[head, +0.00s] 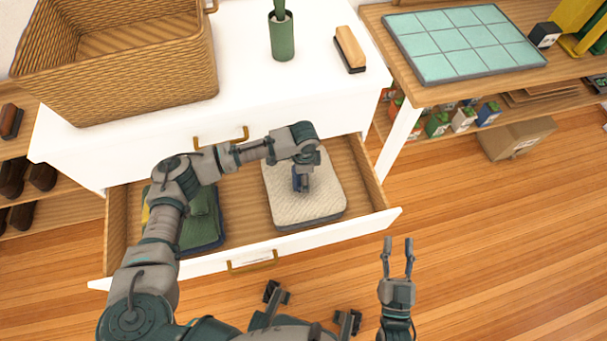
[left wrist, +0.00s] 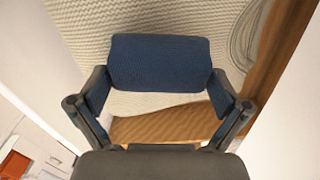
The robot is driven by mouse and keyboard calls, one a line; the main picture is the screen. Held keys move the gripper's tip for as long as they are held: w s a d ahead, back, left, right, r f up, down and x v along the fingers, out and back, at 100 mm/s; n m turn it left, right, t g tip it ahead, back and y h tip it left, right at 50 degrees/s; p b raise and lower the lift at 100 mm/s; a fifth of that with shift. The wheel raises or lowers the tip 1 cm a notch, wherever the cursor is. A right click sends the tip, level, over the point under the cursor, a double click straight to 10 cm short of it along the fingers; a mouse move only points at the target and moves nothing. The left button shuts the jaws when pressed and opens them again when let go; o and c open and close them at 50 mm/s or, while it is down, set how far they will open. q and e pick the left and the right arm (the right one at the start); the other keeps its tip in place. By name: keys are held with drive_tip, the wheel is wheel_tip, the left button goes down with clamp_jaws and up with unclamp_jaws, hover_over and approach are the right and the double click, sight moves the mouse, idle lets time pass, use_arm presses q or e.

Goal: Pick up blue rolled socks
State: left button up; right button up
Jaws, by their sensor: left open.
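The blue rolled socks (left wrist: 160,62) show in the left wrist view as a dark blue roll on a cream knitted pile. The cream pile (head: 318,195) lies in the right part of an open drawer (head: 248,222). My left gripper (left wrist: 160,88) is open, pointing down, with one finger at each end of the socks; I cannot tell whether they touch. In the head view the left gripper (head: 301,181) hangs over the pile and mostly hides the socks. My right gripper (head: 397,246) is open and empty, outside the drawer over the floor.
A dark green folded pile (head: 202,222) lies in the drawer's left part. On the white dresser top stand a wicker basket (head: 150,90), a green cup (head: 282,42) and a brush (head: 350,50). A wooden table (head: 440,95) stands at right.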

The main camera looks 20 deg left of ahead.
use_arm(q)
drive_tip(key=shift+f, duration=0.6)
drive_tip(key=c, duration=0.8)
use_arm(e)
drive_tip(key=shift+s+r+t, duration=0.15)
drive_tip(key=shift+r+t, duration=0.45)
use_arm(q)
drive_tip(key=shift+c, duration=0.2)
